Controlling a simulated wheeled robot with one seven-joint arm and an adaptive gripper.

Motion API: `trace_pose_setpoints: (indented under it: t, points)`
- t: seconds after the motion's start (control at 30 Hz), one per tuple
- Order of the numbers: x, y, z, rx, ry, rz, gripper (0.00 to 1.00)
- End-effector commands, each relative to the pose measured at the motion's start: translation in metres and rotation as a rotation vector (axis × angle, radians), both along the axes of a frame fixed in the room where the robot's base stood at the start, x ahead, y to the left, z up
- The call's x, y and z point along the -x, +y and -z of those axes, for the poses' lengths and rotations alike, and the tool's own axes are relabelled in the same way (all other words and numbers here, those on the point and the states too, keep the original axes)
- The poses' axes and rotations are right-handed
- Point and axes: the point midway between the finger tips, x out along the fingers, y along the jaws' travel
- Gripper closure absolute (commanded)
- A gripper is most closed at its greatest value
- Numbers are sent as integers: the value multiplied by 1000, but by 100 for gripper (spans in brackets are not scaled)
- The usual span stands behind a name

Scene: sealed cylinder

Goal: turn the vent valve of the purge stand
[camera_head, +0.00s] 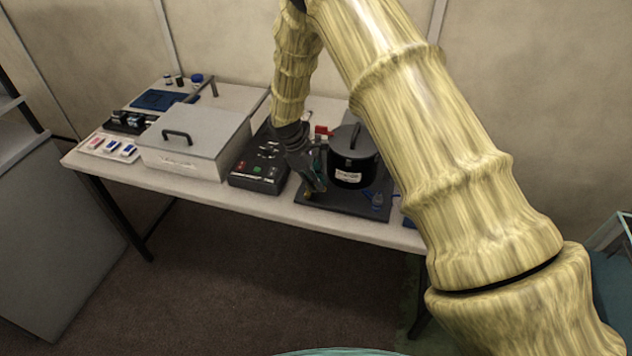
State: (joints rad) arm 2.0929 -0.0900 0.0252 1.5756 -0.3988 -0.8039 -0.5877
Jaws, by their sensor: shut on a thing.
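The purge stand (340,206) is a dark flat base on the right part of the table. A black lidded cylinder (345,179) with a top handle and a white label stands on it. My gripper (316,187) reaches down at the stand's left front, beside the cylinder. It is shut on a small part there, which appears to be the vent valve; the fingers mostly hide it. A brass-coloured bit (308,195) shows near the fingertips. A red piece (322,130) shows behind the gripper, left of the cylinder. The valve's angle cannot be told.
A black control box (258,171) with coloured buttons is left of the stand. Further left are a grey lidded case (190,145), a white tray (107,146) and a blue mat (158,99). My arm covers the table's right end.

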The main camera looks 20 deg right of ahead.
Motion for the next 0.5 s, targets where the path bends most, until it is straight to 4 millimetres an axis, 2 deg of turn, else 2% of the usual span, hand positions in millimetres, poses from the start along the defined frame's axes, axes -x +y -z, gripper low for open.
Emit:
trace_pose_setpoints:
  t: [0.5]
  points:
    - [2,-1,1,1,3,37,100]
